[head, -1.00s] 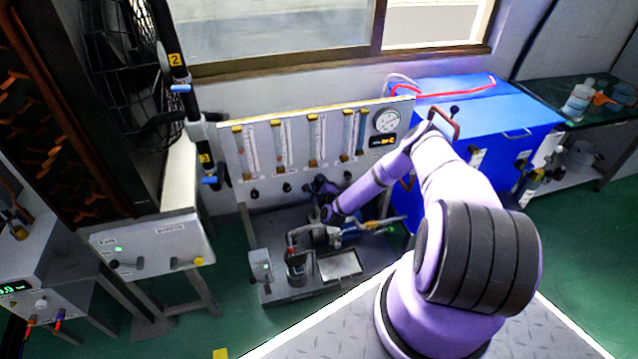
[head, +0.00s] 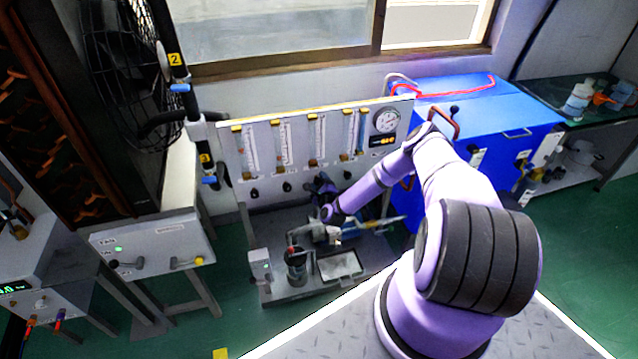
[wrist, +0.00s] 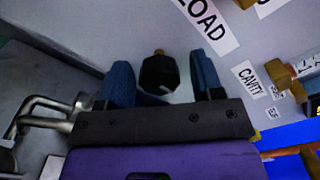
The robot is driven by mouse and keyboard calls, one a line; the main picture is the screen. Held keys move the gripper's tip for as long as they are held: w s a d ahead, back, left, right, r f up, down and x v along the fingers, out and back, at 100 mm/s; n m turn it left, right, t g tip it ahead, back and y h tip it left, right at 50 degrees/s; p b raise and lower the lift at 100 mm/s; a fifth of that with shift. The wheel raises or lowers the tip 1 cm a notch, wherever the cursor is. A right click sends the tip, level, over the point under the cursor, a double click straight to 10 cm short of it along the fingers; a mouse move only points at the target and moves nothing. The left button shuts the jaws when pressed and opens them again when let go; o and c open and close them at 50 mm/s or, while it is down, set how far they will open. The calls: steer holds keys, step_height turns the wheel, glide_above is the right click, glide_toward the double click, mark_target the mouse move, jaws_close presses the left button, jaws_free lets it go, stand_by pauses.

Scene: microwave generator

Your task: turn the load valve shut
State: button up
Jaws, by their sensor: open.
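The load valve's black knob (wrist: 158,74) sits on the grey panel under the "LOAD" label (wrist: 208,22) in the wrist view. A brass stem shows behind it, and a short white mark is on its face. My gripper (wrist: 162,66) is open, with one blue finger on each side of the knob. Gaps show between the knob and both fingers. In the head view my gripper (head: 320,184) is at the lower part of the flowmeter panel (head: 228,150), and it hides the load knob.
Other black knobs (head: 287,187) line the panel to the left. A "CAVITY" label (wrist: 248,78) and brass fittings (wrist: 285,80) are close on the right in the wrist view. Metal pipes (wrist: 50,110) are at lower left. A blue cabinet (head: 490,115) stands right of the panel.

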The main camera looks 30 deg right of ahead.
steer(key=v, duration=1)
steer(key=shift+s, duration=0.4)
steer(key=shift+a, duration=0.1)
